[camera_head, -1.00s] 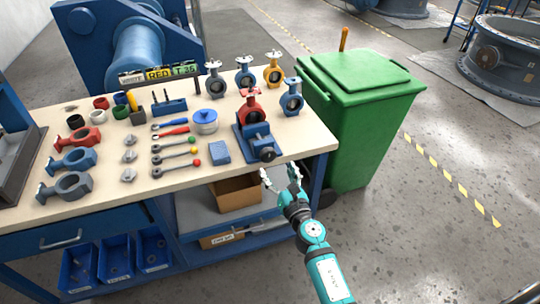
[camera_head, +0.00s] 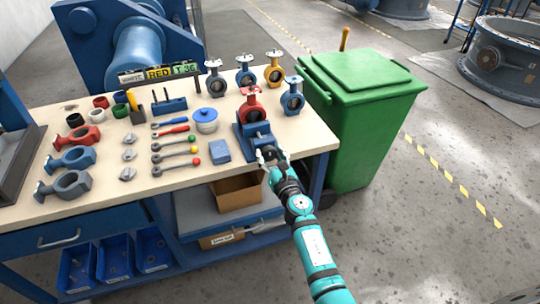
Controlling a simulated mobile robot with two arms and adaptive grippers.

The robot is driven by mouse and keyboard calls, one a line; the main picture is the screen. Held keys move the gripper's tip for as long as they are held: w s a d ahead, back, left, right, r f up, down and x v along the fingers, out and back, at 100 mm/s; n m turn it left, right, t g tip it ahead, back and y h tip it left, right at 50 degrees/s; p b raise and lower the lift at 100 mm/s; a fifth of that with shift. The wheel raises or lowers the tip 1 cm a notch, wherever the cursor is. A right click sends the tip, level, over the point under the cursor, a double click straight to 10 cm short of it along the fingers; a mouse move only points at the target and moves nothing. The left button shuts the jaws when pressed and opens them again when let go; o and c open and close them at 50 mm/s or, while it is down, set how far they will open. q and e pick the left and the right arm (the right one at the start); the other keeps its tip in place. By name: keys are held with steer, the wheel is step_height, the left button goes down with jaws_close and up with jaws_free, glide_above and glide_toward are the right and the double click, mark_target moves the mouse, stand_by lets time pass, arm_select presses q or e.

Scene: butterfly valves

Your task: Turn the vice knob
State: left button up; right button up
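The blue vice (camera_head: 254,136) sits at the front right of the workbench, with a red butterfly valve (camera_head: 251,108) standing in or just behind it. The vice knob at its front is mostly hidden by my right gripper. My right gripper (camera_head: 267,155) is at the knob, with its fingers around or against it. I cannot tell whether the fingers are closed on it. My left gripper is not in view.
A green bin (camera_head: 362,110) stands right of the workbench (camera_head: 105,163). An open cardboard box (camera_head: 237,193) is on the shelf below.

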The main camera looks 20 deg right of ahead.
steer(key=c, duration=0.6)
steer(key=shift+m, duration=0.4)
